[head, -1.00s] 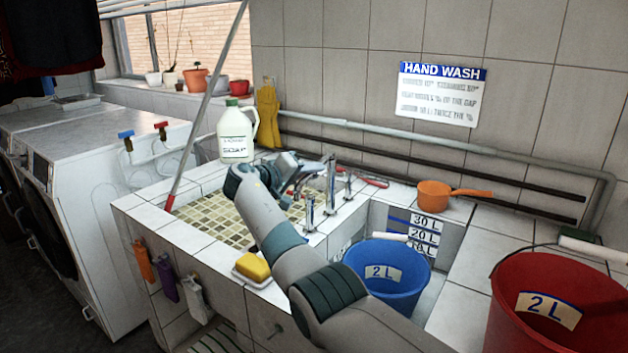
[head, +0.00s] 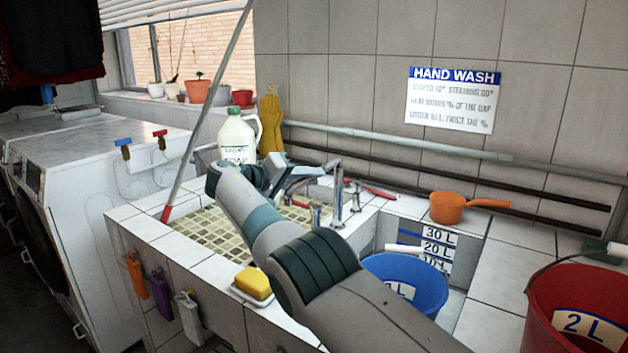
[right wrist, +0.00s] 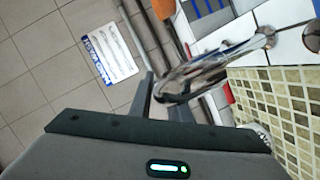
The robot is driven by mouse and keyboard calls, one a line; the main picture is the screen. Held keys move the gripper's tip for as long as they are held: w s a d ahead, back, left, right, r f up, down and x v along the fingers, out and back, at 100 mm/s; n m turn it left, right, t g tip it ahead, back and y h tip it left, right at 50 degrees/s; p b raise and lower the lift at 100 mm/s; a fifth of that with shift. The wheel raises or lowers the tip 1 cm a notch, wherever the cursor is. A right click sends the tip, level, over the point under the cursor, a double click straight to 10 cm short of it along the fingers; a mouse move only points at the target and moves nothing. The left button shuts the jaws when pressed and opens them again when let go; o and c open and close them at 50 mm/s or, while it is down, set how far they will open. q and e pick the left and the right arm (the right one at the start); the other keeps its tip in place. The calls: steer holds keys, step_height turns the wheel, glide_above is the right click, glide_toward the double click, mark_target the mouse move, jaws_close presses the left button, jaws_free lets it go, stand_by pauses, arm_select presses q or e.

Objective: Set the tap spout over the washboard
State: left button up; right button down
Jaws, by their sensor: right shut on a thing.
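The chrome tap (head: 338,192) stands at the back right edge of the mosaic-tiled basin (head: 205,238). Its spout (right wrist: 205,76) fills the middle of the right wrist view, between my right gripper's fingers (right wrist: 160,98). My right gripper (head: 284,184) is shut on the spout, above the basin in the head view. My right forearm hides the basin's right part and some of the tap's foot. I cannot make out a separate ribbed washboard; the sloping mosaic surface is what shows. My left gripper is not in view.
A soap jug (head: 237,140) stands on the ledge behind my gripper. A pole (head: 210,105) leans into the basin's left corner. A yellow sponge (head: 253,282) lies on the front rim. A blue bucket (head: 405,280) and orange pan (head: 449,208) are to the right.

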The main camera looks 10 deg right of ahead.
stand_by(0.3)
steer(key=c, duration=1.7)
jaws_free()
steer(key=shift+d, duration=0.1)
steer(key=shift+o, duration=0.2)
steer(key=shift+s, duration=0.1)
